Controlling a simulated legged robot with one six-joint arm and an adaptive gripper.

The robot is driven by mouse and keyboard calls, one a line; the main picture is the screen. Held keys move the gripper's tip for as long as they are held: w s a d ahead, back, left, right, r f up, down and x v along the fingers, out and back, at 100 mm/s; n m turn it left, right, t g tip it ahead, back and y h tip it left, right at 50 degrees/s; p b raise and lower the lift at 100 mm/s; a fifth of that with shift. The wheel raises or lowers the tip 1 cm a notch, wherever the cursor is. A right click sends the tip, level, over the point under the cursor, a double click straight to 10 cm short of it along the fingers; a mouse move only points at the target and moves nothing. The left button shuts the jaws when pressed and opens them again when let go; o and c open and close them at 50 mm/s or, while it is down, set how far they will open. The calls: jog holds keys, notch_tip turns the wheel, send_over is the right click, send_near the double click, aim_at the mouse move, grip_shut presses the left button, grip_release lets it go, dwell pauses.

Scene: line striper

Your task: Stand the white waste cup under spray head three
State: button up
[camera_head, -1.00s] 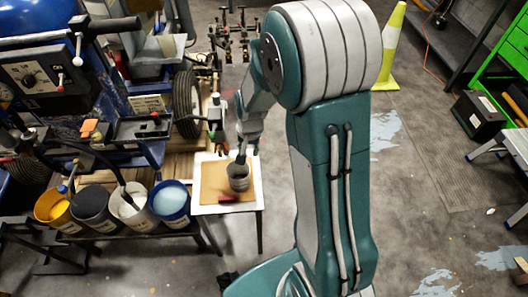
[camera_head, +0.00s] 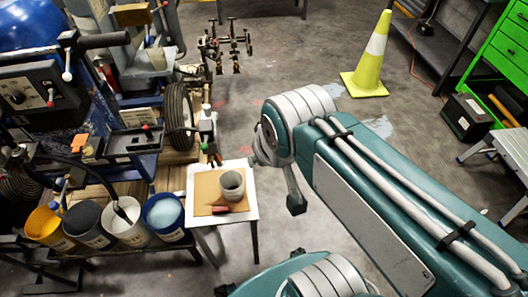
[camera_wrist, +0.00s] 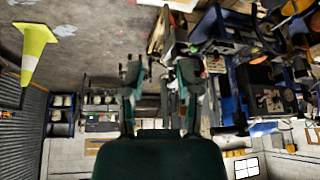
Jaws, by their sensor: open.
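The waste cup (camera_head: 231,187), pale grey-white, stands upright on a tan board (camera_head: 205,191) on a small white-topped table. Several dark spray heads (camera_head: 226,48) hang on a bar behind the machine, at the top of the head view. I cannot tell which is number three, and I see no cup under them. My gripper (camera_wrist: 160,85) is open and empty in the wrist view, its fingers apart with the room beyond. In the head view my arm is bent to the right of the table, with the gripper mostly hidden. I cannot make out the cup in the wrist view.
A row of paint buckets (camera_head: 164,213) stands left of the table. The blue striping machine (camera_head: 75,125) with its wheel (camera_head: 178,116) fills the left. A yellow cone (camera_head: 371,62) stands at the back right. Floor between the spray heads and cone is clear.

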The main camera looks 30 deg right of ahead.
jog(key=shift+s+r, duration=0.15)
jog(key=shift+s, duration=0.4)
grip_shut()
jog(key=w+d+f+n+g, duration=0.1)
jog(key=w+f+n+g, duration=0.1)
jog(key=w+f, duration=0.7)
jog(key=w+d+f+n+g, duration=0.15)
jog(key=w+f, duration=0.35)
jog(key=f, duration=1.4)
jog(key=f+n+g, duration=0.1)
jog(key=f, duration=0.6)
jog(key=f+n+g, duration=0.1)
jog(key=f, duration=0.7)
jog(key=shift+w+a, duration=0.1)
jog(key=shift+w, duration=0.1)
jog(key=w, duration=0.1)
jog(key=w+a, duration=0.1)
jog(key=shift+w+a+r, duration=0.1)
jog(key=shift+w+r, duration=0.05)
jog(key=shift+w, duration=0.15)
jog(key=shift+w+a, duration=0.35)
jog(key=shift+w, duration=0.2)
